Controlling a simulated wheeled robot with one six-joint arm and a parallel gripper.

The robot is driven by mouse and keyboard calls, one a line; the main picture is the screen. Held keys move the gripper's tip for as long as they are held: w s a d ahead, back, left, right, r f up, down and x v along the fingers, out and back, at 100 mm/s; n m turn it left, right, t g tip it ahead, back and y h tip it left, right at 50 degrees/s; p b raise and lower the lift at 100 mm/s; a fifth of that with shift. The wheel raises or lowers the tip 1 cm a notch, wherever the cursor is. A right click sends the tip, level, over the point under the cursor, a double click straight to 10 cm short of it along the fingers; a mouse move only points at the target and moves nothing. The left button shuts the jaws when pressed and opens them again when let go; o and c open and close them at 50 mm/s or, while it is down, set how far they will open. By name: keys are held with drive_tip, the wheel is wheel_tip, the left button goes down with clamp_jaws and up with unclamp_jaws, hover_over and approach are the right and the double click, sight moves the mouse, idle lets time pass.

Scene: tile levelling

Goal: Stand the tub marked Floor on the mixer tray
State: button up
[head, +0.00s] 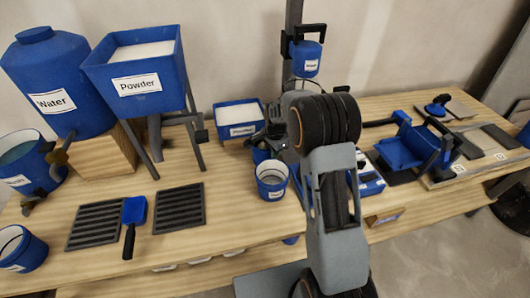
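A blue tub (271,182) with a pale label stands upright on the bench, left of my arm. Another blue tub (20,250) with a pale label stands at the front left corner. I cannot read either label, so I cannot tell which is marked Floor. A blue part (261,154) shows just behind the middle tub, mostly covered. The mixer head (306,58) hangs on a dark column at the back. My arm covers the space below it, and I cannot make out the mixer tray. My gripper (263,138) seems to be the dark part beside that blue part; its fingers are unclear.
Blue Water tank (55,75) and Powder hopper (140,80) stand at the back left. Two black grooved mats (95,224) and a blue scoop (134,212) lie in front. A blue box (239,113) stands behind the middle tub. Blue equipment (405,148) occupies the right.

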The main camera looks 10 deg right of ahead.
clamp_jaws()
drive_tip(key=shift+w+r, duration=0.1)
idle(1.0)
